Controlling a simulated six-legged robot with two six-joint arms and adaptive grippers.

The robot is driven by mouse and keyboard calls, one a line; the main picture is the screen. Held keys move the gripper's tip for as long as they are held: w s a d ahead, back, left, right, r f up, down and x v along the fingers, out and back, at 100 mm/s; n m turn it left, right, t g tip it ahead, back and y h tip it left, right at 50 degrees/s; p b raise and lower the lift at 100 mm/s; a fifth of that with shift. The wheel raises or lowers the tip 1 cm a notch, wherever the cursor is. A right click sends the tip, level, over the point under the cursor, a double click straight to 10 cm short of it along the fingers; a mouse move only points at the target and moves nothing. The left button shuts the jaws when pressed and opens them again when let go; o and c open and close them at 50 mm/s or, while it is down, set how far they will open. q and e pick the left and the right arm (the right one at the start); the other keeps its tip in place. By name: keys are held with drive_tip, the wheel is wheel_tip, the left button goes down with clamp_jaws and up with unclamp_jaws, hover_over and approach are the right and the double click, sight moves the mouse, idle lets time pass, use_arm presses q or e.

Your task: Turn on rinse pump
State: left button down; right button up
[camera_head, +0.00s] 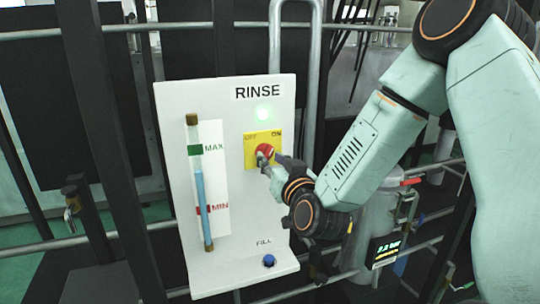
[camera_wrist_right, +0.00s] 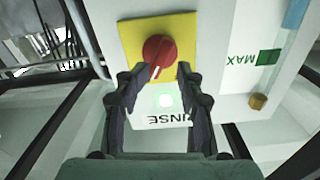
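A red rotary knob (camera_head: 264,152) sits on a yellow plate (camera_head: 249,158) marked OFF and ON, on the white RINSE panel (camera_head: 225,92). In the right wrist view the picture is upside down; the knob (camera_wrist_right: 158,50) has a white mark near its lower edge, slightly left. My right gripper (camera_head: 268,166) is at the knob in the head view. In the right wrist view its two fingers (camera_wrist_right: 155,76) are apart, with the knob ahead between them; contact cannot be told. A green lamp (camera_head: 263,114) glows above the plate. My left gripper is not in view.
A sight tube (camera_head: 200,190) with blue liquid and MAX and MIN marks runs down the panel's left side. A blue FILL button (camera_head: 269,261) sits at the lower right. Dark posts and metal rails surround the panel. A grey cylinder (camera_head: 375,225) with a display stands right.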

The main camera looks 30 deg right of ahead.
drive_tip(key=p+v, duration=0.2)
drive_tip(key=v, duration=0.5)
idle(0.6)
drive_tip(key=shift+w, duration=0.1)
idle(0.5)
drive_tip(key=s+a+f+g+y+b, duration=0.2)
drive_tip(key=s+a+f+g+b, duration=0.1)
drive_tip(key=f, duration=0.7)
drive_tip(key=s+a+f+n+g+y+b, duration=0.1)
drive_tip(key=s+a+f+g+b, duration=0.2)
drive_tip(key=f, duration=0.7)
drive_tip(key=s+a+f+g+y+b, duration=0.2)
drive_tip(key=s+f+g, duration=0.2)
drive_tip(key=f, duration=0.6)
drive_tip(key=s+a+f+n+g+b, duration=0.1)
drive_tip(key=s+f+g+b, duration=0.2)
drive_tip(key=s+f+b, duration=0.3)
drive_tip(key=s+a+f+n+g+h+b, duration=0.1)
drive_tip(key=s+f+g+b, duration=0.3)
drive_tip(key=s+f, duration=1.1)
wheel_tip(320, 180, down, 4)
drive_tip(key=a+b, duration=0.1)
drive_tip(key=b, duration=0.1)
drive_tip(key=shift+n+g+b, duration=0.3)
drive_tip(key=shift+n, duration=0.1)
drive_tip(key=shift+w, duration=0.1)
